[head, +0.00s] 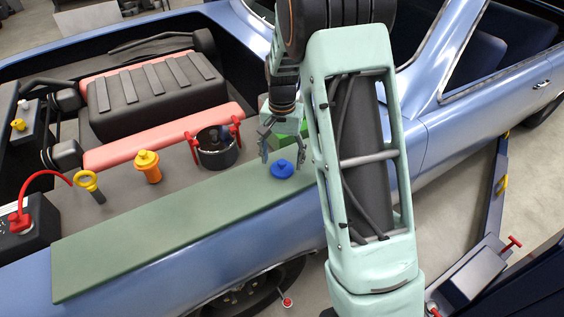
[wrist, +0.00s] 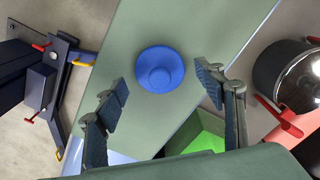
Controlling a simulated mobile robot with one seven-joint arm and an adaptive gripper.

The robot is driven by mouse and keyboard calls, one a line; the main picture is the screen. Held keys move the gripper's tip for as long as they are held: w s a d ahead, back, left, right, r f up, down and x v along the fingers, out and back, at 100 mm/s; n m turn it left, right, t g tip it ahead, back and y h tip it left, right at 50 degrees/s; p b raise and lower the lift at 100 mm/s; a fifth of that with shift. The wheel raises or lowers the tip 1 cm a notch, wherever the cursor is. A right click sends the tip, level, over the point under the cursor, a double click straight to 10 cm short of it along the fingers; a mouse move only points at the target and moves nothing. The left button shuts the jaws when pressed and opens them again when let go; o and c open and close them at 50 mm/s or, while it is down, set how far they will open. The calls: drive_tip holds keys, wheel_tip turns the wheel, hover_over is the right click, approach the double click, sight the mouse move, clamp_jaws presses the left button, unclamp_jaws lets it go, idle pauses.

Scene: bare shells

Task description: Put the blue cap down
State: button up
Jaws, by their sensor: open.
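The blue cap (head: 283,170) rests on the green mat (head: 150,230) that lies along the car's fender, near the mat's far right end. In the wrist view the blue cap (wrist: 160,70) sits upright with its round knob facing the camera. My gripper (head: 281,160) is open, with its fingers just above and beside the cap in the head view. In the wrist view my gripper (wrist: 163,88) has its two fingers spread wide on either side of the cap, apart from it and empty.
A green bin (wrist: 198,140) is close beside the mat. A black pot with red handles (head: 217,150), an orange cap (head: 148,166) and a yellow ring-topped part (head: 88,182) stand left of the gripper. The mat's left part is bare.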

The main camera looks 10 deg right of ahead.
sight(282, 162)
wheel_tip(282, 162, up, 10)
drive_tip(key=shift+r, duration=0.25)
idle(0.4)
